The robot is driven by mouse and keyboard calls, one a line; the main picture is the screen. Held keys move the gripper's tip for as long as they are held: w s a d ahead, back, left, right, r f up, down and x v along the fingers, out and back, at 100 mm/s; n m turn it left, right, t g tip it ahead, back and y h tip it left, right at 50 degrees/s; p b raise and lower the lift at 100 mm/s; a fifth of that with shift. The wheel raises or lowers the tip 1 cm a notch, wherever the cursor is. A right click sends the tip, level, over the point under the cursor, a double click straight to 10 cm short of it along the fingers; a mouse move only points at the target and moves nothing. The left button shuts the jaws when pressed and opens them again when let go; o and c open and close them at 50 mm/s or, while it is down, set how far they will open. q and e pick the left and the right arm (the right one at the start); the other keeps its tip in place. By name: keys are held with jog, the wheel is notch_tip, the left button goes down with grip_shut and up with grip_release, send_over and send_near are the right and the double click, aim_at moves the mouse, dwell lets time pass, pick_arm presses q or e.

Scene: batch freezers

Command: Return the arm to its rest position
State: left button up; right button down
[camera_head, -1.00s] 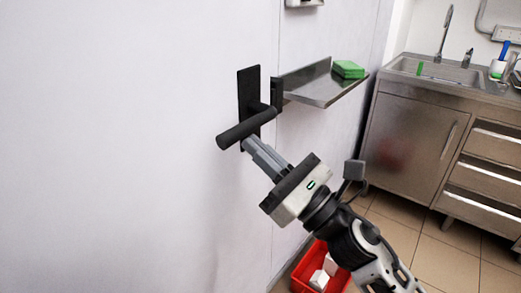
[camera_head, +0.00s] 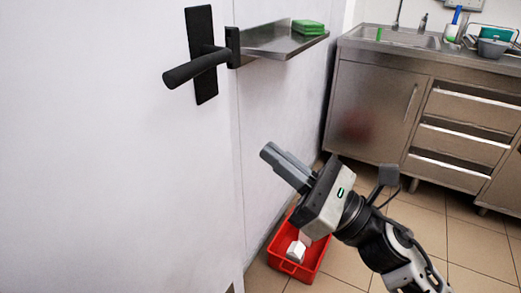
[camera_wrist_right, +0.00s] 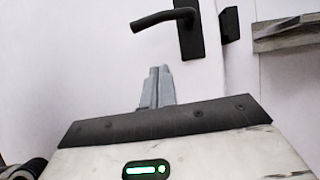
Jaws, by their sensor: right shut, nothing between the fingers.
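My right gripper (camera_head: 268,152) is in the lower middle of the head view, its fingers together and empty. It is below and to the right of the black door handle (camera_head: 196,69), clear of it. In the right wrist view the shut fingers (camera_wrist_right: 157,72) point up, with the handle (camera_wrist_right: 168,17) beyond them. The handle sits on a black plate (camera_head: 201,35) on a white door (camera_head: 110,150). My left gripper does not show.
A metal shelf (camera_head: 270,46) with a green sponge (camera_head: 308,27) is on the wall right of the handle. A red crate (camera_head: 287,267) with white items stands on the tiled floor below my gripper. A steel sink cabinet (camera_head: 372,105) is at the back right.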

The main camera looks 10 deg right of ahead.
jog(key=d+f+m+t+h+p, duration=0.2)
jog(key=d+f+m+h+p, duration=0.3)
jog(key=m, duration=0.9)
jog(key=d+f+m+t+h+p, duration=0.1)
jog(key=f+m+t+h+p, duration=0.15)
jog(key=m+h, duration=0.8)
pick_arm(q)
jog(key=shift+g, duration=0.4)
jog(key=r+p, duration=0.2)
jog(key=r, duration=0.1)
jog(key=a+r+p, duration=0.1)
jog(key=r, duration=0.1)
pick_arm(e)
jog(key=s+f+m+g, duration=0.3)
jog(key=s+f+m, duration=0.2)
jog(key=m, duration=0.5)
jog(key=s+d+f+m+g, duration=0.1)
jog(key=s+f+m+g, duration=0.3)
jog(key=f+m, duration=0.5)
jog(key=shift+s+m, duration=0.7)
jog(key=shift+m, duration=0.25)
jog(key=shift+d, duration=0.1)
